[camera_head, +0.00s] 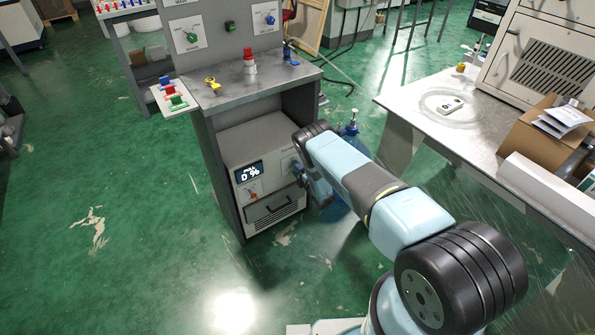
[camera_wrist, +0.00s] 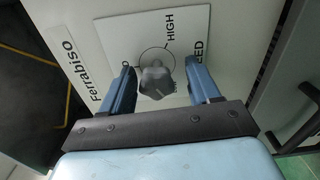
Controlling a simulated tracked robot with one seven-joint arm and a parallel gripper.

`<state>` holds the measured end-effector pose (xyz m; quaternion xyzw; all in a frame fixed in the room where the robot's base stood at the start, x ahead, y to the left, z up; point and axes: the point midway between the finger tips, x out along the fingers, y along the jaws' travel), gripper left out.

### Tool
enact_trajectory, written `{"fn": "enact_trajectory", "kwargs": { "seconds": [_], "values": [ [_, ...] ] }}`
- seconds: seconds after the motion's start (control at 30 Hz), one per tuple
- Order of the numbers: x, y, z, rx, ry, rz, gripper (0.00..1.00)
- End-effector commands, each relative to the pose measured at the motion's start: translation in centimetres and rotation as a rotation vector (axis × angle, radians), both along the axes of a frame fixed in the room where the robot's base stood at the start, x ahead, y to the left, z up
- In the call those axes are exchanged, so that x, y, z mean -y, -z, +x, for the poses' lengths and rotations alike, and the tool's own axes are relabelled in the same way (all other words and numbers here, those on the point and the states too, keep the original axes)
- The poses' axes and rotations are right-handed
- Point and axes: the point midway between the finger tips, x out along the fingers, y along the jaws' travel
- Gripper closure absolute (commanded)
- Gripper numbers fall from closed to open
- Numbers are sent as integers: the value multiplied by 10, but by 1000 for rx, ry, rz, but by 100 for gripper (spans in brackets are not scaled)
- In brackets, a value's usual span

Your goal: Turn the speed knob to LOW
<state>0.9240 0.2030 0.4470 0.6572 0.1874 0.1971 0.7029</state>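The speed knob (camera_wrist: 157,83) is a grey lobed dial on a white plate (camera_wrist: 120,37). In the wrist view the plate reads HIGH, with SPEED and another label partly hidden by my fingers. I cannot tell which mark the knob points to. In the head view my gripper (camera_head: 298,175) is at the right of the front of a grey machine (camera_head: 232,150), and my arm hides the knob's area.
The machine has a lit display (camera_head: 250,171), a small red-orange button (camera_head: 253,195) and a dark handle (camera_head: 271,212). It sits under a grey bench (camera_head: 225,87) with knobs and switches above. A metal table (camera_head: 420,105) with a cardboard box (camera_head: 545,135) stands right. Green floor is clear at left.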

Motion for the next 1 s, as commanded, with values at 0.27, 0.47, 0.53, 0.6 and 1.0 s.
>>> {"fn": "enact_trajectory", "kwargs": {
  "seconds": [0.27,0.47,0.53,0.6,1.0],
  "values": [
    [3,-1,-5,0,0,0,39],
    [19,0,-30,-2,1,-1,39],
    [27,0,-42,-2,1,-1,39],
    [34,0,-54,-2,1,-1,39],
    [67,1,-108,-1,0,1,39]
  ]
}}
